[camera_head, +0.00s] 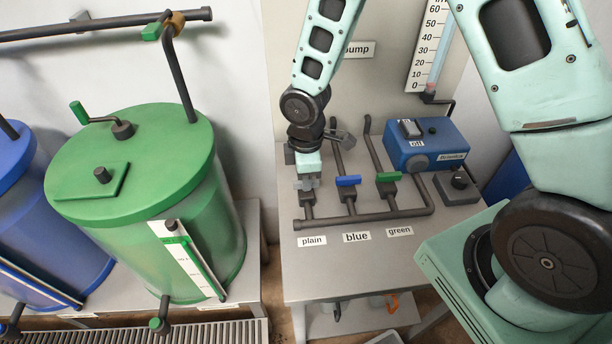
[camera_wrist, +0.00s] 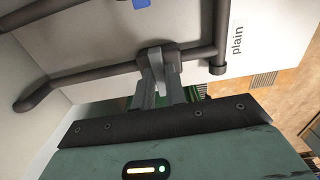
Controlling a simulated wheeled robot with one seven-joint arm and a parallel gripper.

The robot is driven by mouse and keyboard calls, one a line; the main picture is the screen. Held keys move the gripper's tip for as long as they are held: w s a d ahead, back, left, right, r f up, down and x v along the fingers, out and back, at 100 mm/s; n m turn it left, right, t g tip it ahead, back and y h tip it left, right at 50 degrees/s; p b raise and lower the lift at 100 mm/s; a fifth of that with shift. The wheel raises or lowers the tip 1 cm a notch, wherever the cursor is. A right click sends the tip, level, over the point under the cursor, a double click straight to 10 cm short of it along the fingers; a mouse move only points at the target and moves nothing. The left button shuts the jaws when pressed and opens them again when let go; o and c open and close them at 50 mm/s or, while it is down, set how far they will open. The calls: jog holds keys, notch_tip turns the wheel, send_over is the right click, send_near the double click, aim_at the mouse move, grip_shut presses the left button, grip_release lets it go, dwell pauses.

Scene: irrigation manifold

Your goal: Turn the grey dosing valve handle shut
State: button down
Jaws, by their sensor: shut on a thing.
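The grey handle (camera_head: 306,184) sits on the valve above the "plain" label, the leftmost of three valves on the bench manifold. My gripper (camera_head: 307,178) comes down on it from above and is shut on it, hiding most of it in the head view. In the wrist view my gripper's fingers (camera_wrist: 160,92) close around the light grey handle (camera_wrist: 156,68), at the dark valve body on its pipe (camera_wrist: 105,73). The handle's exact angle to the pipe is hard to tell.
A blue handle (camera_head: 348,180) and a green handle (camera_head: 388,176) lie across their pipes to the right. A blue pump box (camera_head: 428,146) stands behind them. A large green tank (camera_head: 140,200) stands left. The bench front (camera_head: 350,270) is clear.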

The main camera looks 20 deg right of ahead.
jog(key=shift+w+r, duration=0.1)
jog(key=c, duration=1.4)
grip_release()
jog(key=shift+c, duration=0.2)
notch_tip(320, 180, up, 17)
jog(key=shift+r+b, duration=0.2)
jog(key=shift+b, duration=0.2)
jog(key=s+a+m+b, duration=0.1)
jog(key=s+a+m, duration=0.2)
jog(key=s, duration=0.7)
jog(key=s+a+f+m+b, duration=0.1)
jog(key=s+a+m, duration=0.2)
jog(key=s, duration=0.7)
jog(key=shift+s+a+m+y, duration=0.15)
jog(key=shift+s+m+y, duration=0.15)
jog(key=shift+s+m, duration=0.1)
